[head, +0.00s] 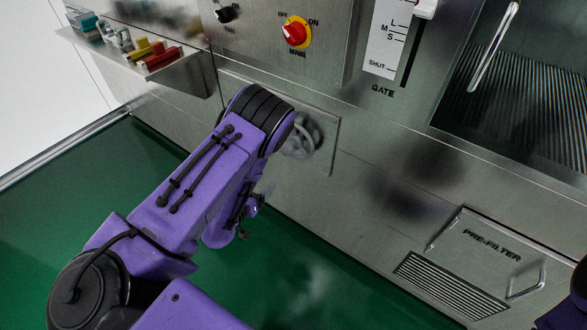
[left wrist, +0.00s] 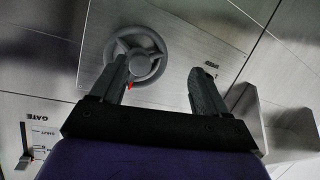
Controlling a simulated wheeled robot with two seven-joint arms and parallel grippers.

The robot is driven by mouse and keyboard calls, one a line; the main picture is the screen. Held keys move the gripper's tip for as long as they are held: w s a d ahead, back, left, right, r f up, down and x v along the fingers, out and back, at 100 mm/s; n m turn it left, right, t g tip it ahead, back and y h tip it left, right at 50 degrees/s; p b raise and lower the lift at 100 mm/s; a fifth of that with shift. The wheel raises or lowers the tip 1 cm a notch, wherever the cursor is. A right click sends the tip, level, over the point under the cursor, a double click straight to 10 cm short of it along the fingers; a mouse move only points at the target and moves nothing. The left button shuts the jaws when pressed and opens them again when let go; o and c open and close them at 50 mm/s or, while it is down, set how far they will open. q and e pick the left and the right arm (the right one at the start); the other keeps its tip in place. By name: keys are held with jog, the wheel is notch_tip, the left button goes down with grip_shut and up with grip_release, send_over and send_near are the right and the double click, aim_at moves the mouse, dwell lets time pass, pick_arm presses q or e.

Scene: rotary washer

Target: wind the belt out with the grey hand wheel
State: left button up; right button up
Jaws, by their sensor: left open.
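The grey hand wheel (head: 301,142) sits on a square steel plate on the front of the machine. In the head view my left arm partly covers it. In the left wrist view the round wheel (left wrist: 140,64) with its spokes and hub shows at the upper left. My left gripper (left wrist: 160,66) is open, with nothing held between its fingers. Its left finger overlaps the wheel's lower part; its right finger is right of the wheel. I cannot tell whether the finger touches the rim. A small red mark shows beside the left finger. The belt is not recognisable.
Above the wheel are a red MAIN switch (head: 294,32) and the GATE slide (head: 408,50). A shelf (head: 190,75) with coloured items juts out at upper left. The PRE-FILTER cover (head: 485,255) has protruding handles at lower right. The green floor (head: 300,285) is open.

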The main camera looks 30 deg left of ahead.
aim_at(284, 151)
pick_arm(q)
jog(key=w+r+t+h, duration=0.1)
jog(key=w, duration=0.4)
jog(key=w+r+m+t+h, duration=0.1)
jog(key=w, duration=0.4)
jog(key=w+t+b, duration=0.1)
jog(key=w, duration=0.4)
jog(key=shift+w+d+r+m+h, duration=0.1)
jog(key=shift+w+r+m+h, duration=0.2)
jog(key=shift+r+m+h, duration=0.1)
pick_arm(e)
notch_tip(284, 151, down, 4)
jog(key=shift+r, duration=0.1)
pick_arm(q)
grip_shut()
